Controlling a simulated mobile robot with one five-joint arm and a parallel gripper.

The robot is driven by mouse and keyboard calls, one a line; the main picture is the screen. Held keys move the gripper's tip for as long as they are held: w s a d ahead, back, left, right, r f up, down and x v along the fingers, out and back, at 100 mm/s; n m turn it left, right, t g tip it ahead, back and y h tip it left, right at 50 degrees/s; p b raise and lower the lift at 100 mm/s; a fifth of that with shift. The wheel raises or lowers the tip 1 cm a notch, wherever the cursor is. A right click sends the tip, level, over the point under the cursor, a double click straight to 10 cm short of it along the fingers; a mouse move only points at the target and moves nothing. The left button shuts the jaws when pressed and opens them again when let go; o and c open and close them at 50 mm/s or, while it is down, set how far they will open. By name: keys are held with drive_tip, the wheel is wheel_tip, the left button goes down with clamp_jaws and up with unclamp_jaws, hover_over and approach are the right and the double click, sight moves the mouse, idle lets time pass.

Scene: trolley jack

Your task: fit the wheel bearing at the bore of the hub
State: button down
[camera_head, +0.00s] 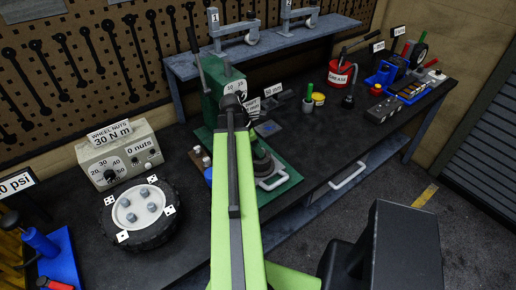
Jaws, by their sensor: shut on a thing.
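My green arm reaches up the middle of the view to my gripper (238,99), which is small and dark in front of the green press (219,88). The gripper is shut on a small dark thing. I cannot make out whether it is the wheel bearing, as the arm and jaws hide most of it. A dark, stepped round part (262,163), which looks like the hub, sits on the press's green base plate (286,181), right of my arm and nearer than the gripper. Its bore is not clear from here.
A tyred wheel (140,215) and a wheel-nut box (118,155) stand left on the dark bench. A red grease can (340,80), a yellow tub (318,99) and a blue tool tray (382,74) stand right. A raised shelf (275,42) with clamps runs behind.

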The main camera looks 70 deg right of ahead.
drive_tip(key=shift+f+b, duration=0.65)
drive_tip(key=shift+f, duration=0.05)
drive_tip(key=c, duration=0.9)
unclamp_jaws()
drive_tip(key=p+v, duration=1.6)
drive_tip(key=v, duration=0.1)
drive_tip(key=shift+r, duration=0.3)
